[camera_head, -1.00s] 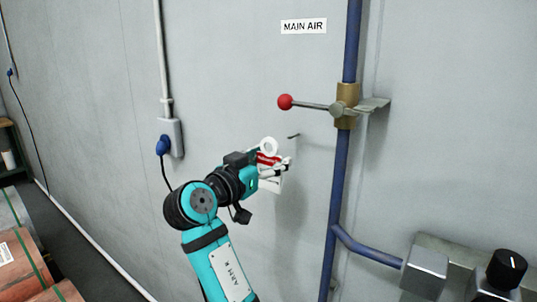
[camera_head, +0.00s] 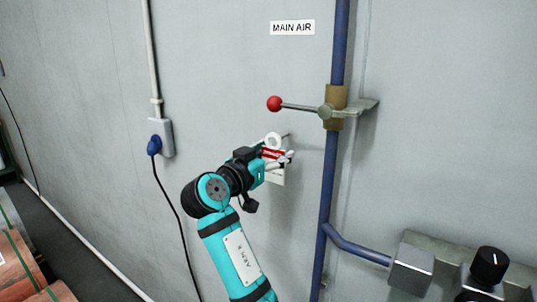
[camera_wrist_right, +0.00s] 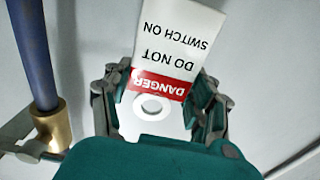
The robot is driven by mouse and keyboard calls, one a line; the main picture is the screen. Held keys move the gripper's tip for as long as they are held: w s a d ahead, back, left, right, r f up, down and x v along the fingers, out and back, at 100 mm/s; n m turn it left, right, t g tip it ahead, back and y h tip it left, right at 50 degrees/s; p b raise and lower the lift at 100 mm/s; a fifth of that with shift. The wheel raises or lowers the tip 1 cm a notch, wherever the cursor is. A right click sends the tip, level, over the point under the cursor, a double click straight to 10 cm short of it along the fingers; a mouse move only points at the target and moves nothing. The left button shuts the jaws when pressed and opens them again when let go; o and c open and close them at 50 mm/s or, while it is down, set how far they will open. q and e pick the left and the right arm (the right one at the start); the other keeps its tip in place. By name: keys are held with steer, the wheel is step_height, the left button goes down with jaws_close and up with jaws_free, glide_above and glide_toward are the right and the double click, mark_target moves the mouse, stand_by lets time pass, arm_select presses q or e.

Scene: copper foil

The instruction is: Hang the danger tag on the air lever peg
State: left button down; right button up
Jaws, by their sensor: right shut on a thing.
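The danger tag (camera_head: 277,177) is white with a red band and a white ring at its top. My right gripper (camera_head: 275,158) is shut on it and holds it in front of the wall, ring upward. In the right wrist view the tag (camera_wrist_right: 172,40) lies between the fingers (camera_wrist_right: 158,100), its lettering upside down and its ring hole clear. The short dark peg (camera_head: 287,135) shows just right of the ring, below the air lever (camera_head: 298,107) with its red ball. Whether ring and peg touch is unclear; the peg is not visible in the wrist view. My left gripper is out of view.
A blue pipe (camera_head: 328,180) with a brass fitting (camera_head: 336,95) runs down the wall right of the tag. A grey box (camera_head: 418,270) and a black knob (camera_head: 490,266) are lower right. A blue plug (camera_head: 154,145) sits in a socket at left.

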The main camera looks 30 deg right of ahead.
mark_target(288, 149)
steer(key=shift+p+x, duration=0.55)
steer(key=shift+x, duration=0.75)
steer(key=shift+w+d+f+b, duration=0.1)
steer(key=shift+d+f+b, duration=0.15)
steer(key=shift+f+b, duration=0.1)
steer(key=shift+w+d+f+b, duration=0.15)
steer(key=shift+d+b, duration=0.15)
steer(key=shift+b, duration=0.05)
steer(key=shift+w, duration=0.1)
steer(key=o, duration=1.1)
